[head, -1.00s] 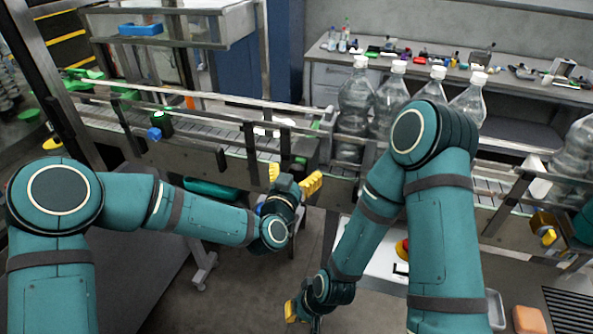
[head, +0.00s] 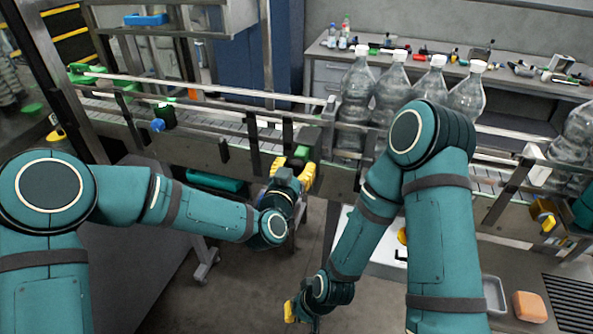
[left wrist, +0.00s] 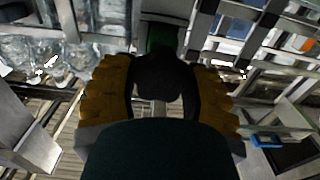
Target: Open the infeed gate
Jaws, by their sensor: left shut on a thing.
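My left gripper (head: 293,170) is at the front side of the conveyor, just left of the row of bottles. Its yellow fingers are shut on a dark knob (left wrist: 163,75), which sits between them in the left wrist view. A green part (head: 302,153) shows right behind the fingers, and also in the left wrist view (left wrist: 165,33). I take knob and green part as the infeed gate's handle; the gate panel itself is mostly hidden, and I cannot tell how far it stands open. My right gripper (head: 300,311) hangs low over the floor, partly hidden by its own arm; only one yellow finger shows clearly.
Several clear bottles (head: 386,96) stand on the conveyor (head: 208,148) right of my left gripper. Guide rails run along the belt. A blue knob (head: 158,125) sticks out at the left. A grey tray (head: 494,294) and an orange block (head: 529,307) lie at lower right.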

